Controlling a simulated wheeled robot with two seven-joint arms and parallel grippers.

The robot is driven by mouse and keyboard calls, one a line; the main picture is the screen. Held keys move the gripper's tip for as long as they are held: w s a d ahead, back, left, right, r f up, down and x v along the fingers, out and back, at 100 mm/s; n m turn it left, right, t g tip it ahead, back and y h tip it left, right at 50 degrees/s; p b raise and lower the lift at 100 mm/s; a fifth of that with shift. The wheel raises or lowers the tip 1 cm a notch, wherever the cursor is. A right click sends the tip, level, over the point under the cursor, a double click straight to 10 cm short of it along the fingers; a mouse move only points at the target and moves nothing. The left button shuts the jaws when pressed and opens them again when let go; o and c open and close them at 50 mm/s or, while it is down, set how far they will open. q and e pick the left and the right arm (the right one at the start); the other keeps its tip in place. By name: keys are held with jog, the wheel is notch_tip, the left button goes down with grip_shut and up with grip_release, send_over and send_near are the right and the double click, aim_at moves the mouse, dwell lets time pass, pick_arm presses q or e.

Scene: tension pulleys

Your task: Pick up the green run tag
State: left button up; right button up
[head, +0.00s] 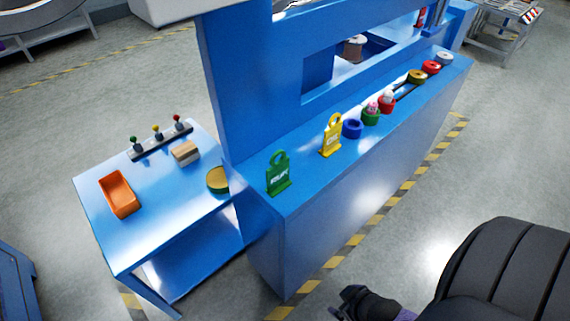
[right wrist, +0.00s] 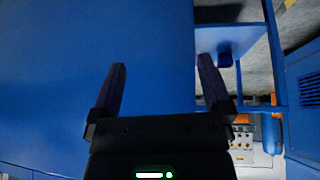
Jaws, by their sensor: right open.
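The green run tag (head: 279,174) stands upright at the near left corner of the blue machine's ledge in the head view. It has a loop handle on top and white lettering on its face. My right gripper (head: 350,298) shows at the bottom of the head view, over the floor in front of the machine and well apart from the tag. In the right wrist view its two fingers (right wrist: 162,78) are spread with nothing between them. The green tag is not seen in the right wrist view. My left gripper is not in view.
A yellow tag (head: 331,136) stands on the ledge right of the green one, then a blue ring (head: 352,129) and several coloured pulleys. A side table (head: 150,225) at left holds an orange tray (head: 119,196), a wooden block (head: 185,152) and small knobs. The floor in front is clear.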

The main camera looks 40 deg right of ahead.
jog(key=w+r+t+p, duration=0.2)
jog(key=w+r, duration=0.3)
jog(key=r, duration=0.4)
jog(key=w+r+t+p, duration=0.2)
jog(key=w+r+t, duration=0.1)
jog(key=w+r, duration=0.4)
pick_arm(q)
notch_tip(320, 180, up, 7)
jog(key=p, duration=0.2)
pick_arm(e)
jog(key=t+y, duration=0.2)
jog(key=t, duration=0.1)
send_near(279, 173)
jog(key=w+f, duration=0.2)
jog(key=b+x, duration=0.2)
jog(key=x, duration=0.1)
jog(key=b+x, duration=0.2)
jog(key=x, duration=0.1)
jog(key=b+x, duration=0.2)
jog(key=x, duration=0.1)
jog(key=shift+w+r, duration=0.15)
jog(key=shift+w, duration=0.2)
jog(key=shift+w+n, duration=0.1)
jog(key=shift+n, duration=0.2)
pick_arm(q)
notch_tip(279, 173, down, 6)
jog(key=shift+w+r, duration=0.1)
pick_arm(e)
jog(key=shift+r, duration=0.15)
jog(key=shift+c, duration=0.3)
